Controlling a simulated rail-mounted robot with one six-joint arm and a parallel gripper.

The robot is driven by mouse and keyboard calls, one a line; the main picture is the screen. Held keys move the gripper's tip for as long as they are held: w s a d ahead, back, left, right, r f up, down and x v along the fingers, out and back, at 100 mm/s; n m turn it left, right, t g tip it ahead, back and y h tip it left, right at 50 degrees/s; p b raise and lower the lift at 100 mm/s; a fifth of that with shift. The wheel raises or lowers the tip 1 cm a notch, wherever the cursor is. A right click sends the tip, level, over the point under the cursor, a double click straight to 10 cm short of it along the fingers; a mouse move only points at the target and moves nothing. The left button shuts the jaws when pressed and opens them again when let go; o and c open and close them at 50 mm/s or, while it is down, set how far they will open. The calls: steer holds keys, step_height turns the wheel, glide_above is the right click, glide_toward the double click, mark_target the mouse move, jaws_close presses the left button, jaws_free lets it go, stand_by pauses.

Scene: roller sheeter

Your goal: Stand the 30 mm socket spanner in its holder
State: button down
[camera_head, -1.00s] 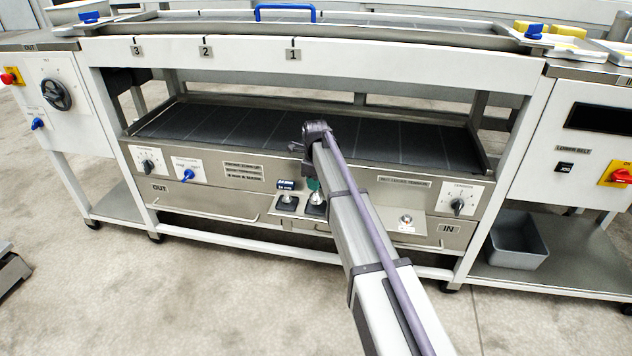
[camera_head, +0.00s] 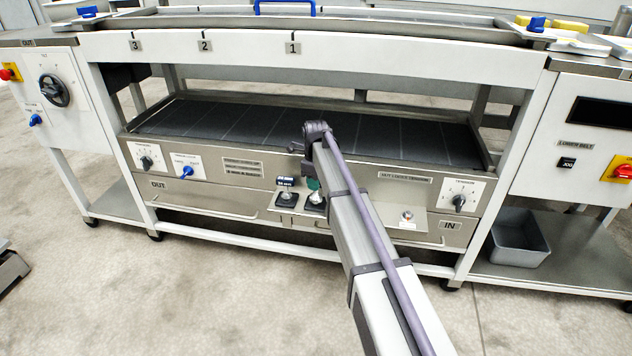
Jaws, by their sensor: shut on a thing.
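My gripper (camera_head: 308,170) points down at the front of the machine, mostly hidden behind my own arm. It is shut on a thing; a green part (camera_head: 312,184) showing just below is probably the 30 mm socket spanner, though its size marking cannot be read. A silvery end shows under the green part, directly above or in a black holder base (camera_head: 314,204). I cannot tell whether it is seated. To its left, a similar piece with a blue label (camera_head: 285,182) stands upright in another black holder base (camera_head: 286,201).
Behind is the dark lower belt (camera_head: 230,125), under the white beam (camera_head: 240,50). Knobs sit on panels at both sides. A grey bin (camera_head: 519,243) stands on the right shelf. The floor in front is clear.

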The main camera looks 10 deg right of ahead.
steer(key=shift+f, duration=0.1)
steer(key=shift+f+b, duration=0.5)
steer(key=shift+b, duration=0.05)
steer(key=shift+c, duration=1.6)
jaws_free()
steer(key=shift+r, duration=0.15)
step_height(320, 180, up, 7)
steer(key=p, duration=0.7)
